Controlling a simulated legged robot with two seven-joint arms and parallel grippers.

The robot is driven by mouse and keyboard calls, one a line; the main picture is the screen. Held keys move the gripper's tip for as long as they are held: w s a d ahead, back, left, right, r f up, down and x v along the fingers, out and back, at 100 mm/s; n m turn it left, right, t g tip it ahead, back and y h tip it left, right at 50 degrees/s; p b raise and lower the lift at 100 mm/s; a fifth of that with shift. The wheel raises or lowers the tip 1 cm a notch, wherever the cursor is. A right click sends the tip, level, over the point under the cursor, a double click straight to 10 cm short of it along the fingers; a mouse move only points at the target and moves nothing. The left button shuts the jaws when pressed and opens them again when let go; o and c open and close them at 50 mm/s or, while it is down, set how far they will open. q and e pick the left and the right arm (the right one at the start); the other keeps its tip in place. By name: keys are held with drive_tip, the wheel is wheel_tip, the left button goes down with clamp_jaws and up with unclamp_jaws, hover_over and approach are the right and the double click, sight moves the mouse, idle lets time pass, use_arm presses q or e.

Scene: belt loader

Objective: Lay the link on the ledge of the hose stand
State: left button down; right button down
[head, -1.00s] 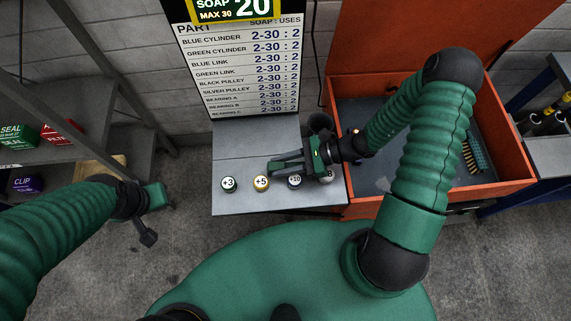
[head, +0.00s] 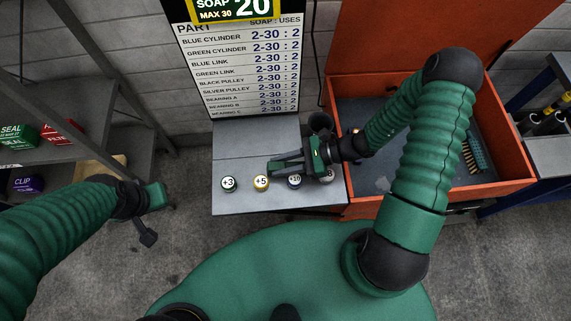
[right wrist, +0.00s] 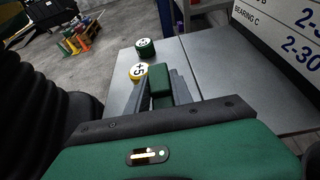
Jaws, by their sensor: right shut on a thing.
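My right gripper (head: 283,163) is over the grey table, above the row of round buttons. It is shut on a green piece, seen between its grey fingers in the right wrist view (right wrist: 160,82), which I take to be the link (right wrist: 160,95). The fingers hide part of it. In the head view the fingers point left. My left gripper (head: 150,218) hangs at the left over the floor, away from the table; its jaw opening is not clear. I cannot make out a hose stand or its ledge in these views.
The grey table (head: 240,140) carries a +3 button (head: 229,184), a yellow +5 button (head: 261,183) and a +10 button (head: 294,181). A soap sign (head: 240,65) stands behind it. An open orange basin (head: 430,205) is at right. Shelves (head: 60,150) stand at left.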

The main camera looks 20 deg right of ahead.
drive_tip(key=shift+r+p, duration=0.4)
wheel_tip(320, 180, up, 3)
drive_tip(key=p, duration=0.3)
drive_tip(key=shift+w+r, duration=0.15)
drive_tip(key=shift+r, duration=0.05)
drive_tip(key=s+d+p, duration=0.2)
drive_tip(key=s+d, duration=0.2)
drive_tip(key=s, duration=1.1)
drive_tip(key=shift+s+d+r+p, duration=0.2)
drive_tip(key=shift+s+r+p, duration=0.1)
drive_tip(key=shift+s+r, duration=0.1)
